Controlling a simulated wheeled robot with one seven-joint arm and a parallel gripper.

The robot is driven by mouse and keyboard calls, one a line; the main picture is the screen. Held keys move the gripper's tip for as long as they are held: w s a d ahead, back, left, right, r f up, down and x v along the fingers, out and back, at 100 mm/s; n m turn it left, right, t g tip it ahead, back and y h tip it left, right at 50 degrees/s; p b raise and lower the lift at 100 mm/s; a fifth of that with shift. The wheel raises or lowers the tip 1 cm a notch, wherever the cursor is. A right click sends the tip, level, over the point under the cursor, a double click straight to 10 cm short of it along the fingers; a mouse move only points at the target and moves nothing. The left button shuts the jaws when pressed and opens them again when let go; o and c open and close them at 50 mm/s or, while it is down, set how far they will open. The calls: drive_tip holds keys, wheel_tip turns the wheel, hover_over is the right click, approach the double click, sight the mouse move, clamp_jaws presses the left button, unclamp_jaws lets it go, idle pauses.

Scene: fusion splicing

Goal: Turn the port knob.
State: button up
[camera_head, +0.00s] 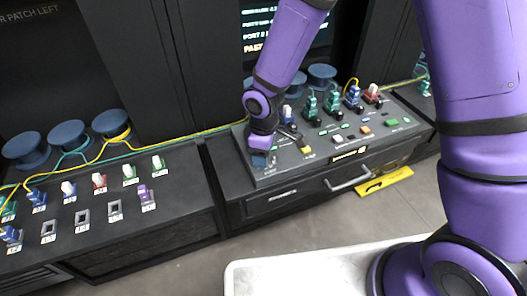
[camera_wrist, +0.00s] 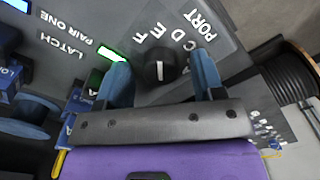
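The port knob (camera_wrist: 160,68) is a round black dial with a white pointer line, on a dark plate (camera_wrist: 228,68) marked PORT. Letters such as F, E, D and C ring its far side. The line runs nearly vertical in the wrist view; I cannot tell for sure which letter it marks. My gripper (camera_wrist: 161,66) is open, with one blue finger on each side of the knob and a visible gap to each. In the head view my gripper (camera_head: 261,157) is low over the console's front left corner and hides the knob.
The console (camera_head: 335,168) carries coloured connectors, buttons and a lit green bar (camera_wrist: 112,54) labelled LATCH and PAIR ONE near the left finger. A patch bench (camera_head: 180,215) with spools stands left. A black coil (camera_wrist: 290,80) lies to the right. A pale tabletop (camera_head: 300,275) is in front.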

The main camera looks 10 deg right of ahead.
wheel_tip(320, 180, up, 11)
idle(0.7)
drive_tip(key=shift+f, duration=0.1)
